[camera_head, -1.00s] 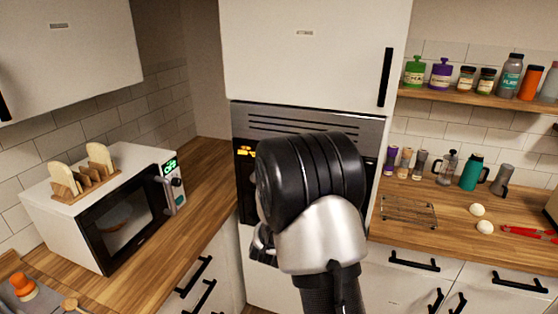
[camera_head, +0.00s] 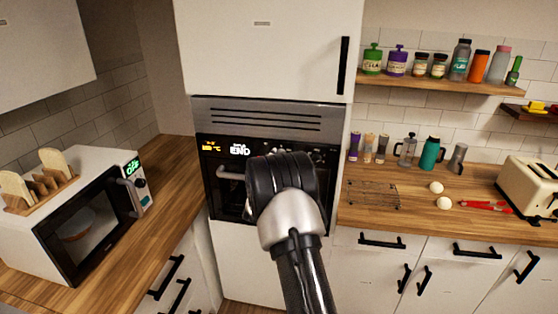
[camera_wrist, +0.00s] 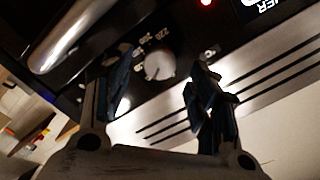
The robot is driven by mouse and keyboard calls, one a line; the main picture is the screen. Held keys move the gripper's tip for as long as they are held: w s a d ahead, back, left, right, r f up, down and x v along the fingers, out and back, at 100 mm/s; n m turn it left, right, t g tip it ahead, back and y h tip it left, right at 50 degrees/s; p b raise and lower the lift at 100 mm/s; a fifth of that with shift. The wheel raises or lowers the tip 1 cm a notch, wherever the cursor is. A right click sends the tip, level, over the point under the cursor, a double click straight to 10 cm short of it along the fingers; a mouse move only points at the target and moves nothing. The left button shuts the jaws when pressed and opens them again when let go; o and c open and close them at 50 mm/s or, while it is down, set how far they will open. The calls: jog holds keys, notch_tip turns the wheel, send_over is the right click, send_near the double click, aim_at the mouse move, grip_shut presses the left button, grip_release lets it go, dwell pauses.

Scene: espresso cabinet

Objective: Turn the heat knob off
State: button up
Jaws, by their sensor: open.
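In the wrist view, a round pale knob (camera_wrist: 160,65) sits on the dark oven panel, with a dial of numbers, such as 220, printed around it. This looks like the heat knob; its exact setting is too blurred to read. My gripper (camera_wrist: 160,78) is open and empty, with one dark finger on each side of the knob in the picture. I cannot tell whether a finger touches it. In the head view, my arm covers the gripper and the front of the built-in oven (camera_head: 258,112).
The oven handle (camera_wrist: 85,30) runs along the upper left of the wrist view, and a red light (camera_wrist: 206,2) glows above. A microwave (camera_head: 85,215) stands on the left counter. A wire rack (camera_head: 374,195) and eggs lie on the right counter (camera_head: 400,225).

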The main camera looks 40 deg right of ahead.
jog(key=shift+x, duration=1.85)
jog(key=shift+c, duration=0.3)
jog(key=c, duration=1)
jog(key=shift+n+b, duration=0.3)
jog(key=n+b, duration=0.2)
jog(key=n, duration=0.2)
jog(key=shift+f+n, duration=0.1)
jog(key=shift+n, duration=0.3)
jog(key=n, duration=0.6)
jog(key=shift+s, duration=0.1)
jog(key=shift+n, duration=0.4)
